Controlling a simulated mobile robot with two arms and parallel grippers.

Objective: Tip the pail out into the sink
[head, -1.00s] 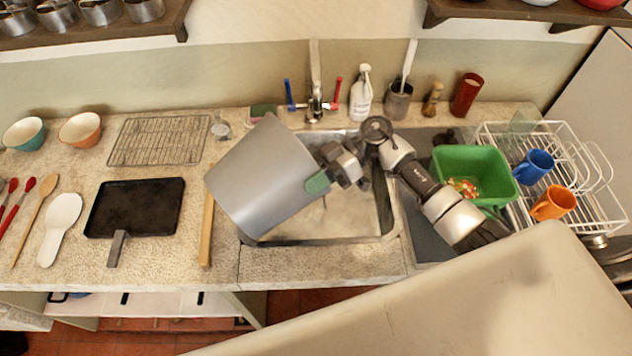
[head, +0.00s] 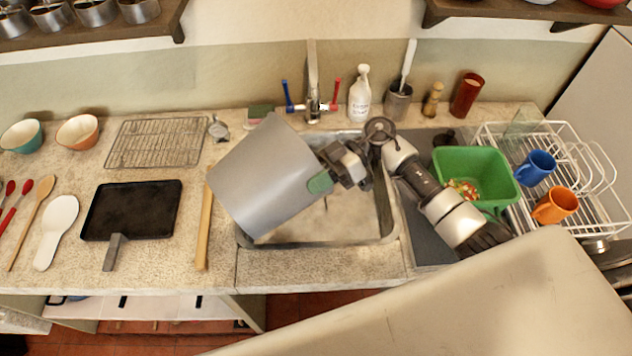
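The grey metal pail (head: 262,175) is held tilted over the left part of the sink (head: 345,238), its side facing me. Its inside and any contents are hidden from this view. My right gripper (head: 328,178) is at the pail's right side, by a green patch (head: 320,182), and appears shut on the pail there. The sink's basin shows below and to the right of the pail, with some liquid or a dull sheen at its bottom. My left gripper is not in view.
The faucet (head: 313,95) with blue and red handles stands behind the sink. A soap bottle (head: 360,95) is beside it. A green tub (head: 470,172) and a dish rack (head: 590,185) stand right. A dark pan (head: 130,210) and wooden stick (head: 204,225) lie left.

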